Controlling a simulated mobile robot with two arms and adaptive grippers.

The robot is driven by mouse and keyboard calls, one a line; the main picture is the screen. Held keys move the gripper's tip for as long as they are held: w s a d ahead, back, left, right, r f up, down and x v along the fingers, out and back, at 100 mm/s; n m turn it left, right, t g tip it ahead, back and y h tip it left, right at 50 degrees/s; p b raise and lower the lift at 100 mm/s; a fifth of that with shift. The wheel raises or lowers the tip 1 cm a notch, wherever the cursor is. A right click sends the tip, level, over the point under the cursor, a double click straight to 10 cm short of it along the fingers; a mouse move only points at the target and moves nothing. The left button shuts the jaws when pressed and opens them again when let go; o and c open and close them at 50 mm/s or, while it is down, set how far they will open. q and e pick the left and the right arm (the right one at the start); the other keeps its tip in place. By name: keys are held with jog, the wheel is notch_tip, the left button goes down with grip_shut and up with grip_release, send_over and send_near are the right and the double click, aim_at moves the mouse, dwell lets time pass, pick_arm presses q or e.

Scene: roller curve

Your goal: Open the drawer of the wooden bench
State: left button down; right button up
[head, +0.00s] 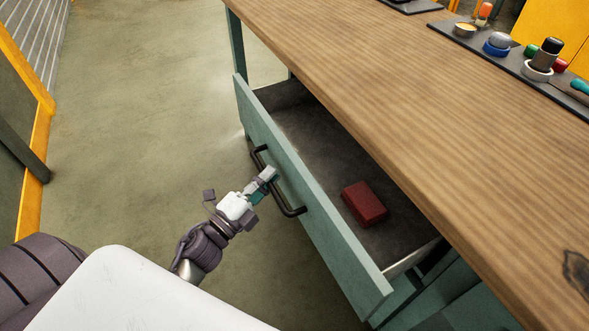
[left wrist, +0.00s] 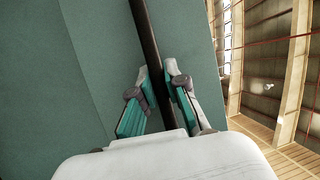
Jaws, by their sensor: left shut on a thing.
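The wooden bench (head: 400,70) has a wood top and a teal body. Its drawer (head: 300,190) is pulled well out, with its dark inside showing. A dark bar handle (head: 291,203) runs along the drawer front. My left gripper (head: 268,176) is at the middle of the handle, shut on it. In the left wrist view, the handle (left wrist: 147,40) passes between the two teal-padded fingers (left wrist: 162,100), with the teal drawer front (left wrist: 100,50) behind. My right gripper is not in view.
A dark red box (head: 364,203) lies inside the drawer. A dark tray (head: 480,40) with several small containers is on the bench top at the back right. Clear floor (head: 150,110) lies left of the drawer. A yellow-edged structure (head: 35,160) stands at the far left.

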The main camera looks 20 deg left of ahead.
pick_arm(q)
jog(key=s+a, duration=0.7)
jog(key=s, duration=0.2)
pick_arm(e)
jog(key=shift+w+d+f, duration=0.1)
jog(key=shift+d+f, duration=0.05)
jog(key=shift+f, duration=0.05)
pick_arm(q)
jog(key=c, duration=1.2)
grip_release()
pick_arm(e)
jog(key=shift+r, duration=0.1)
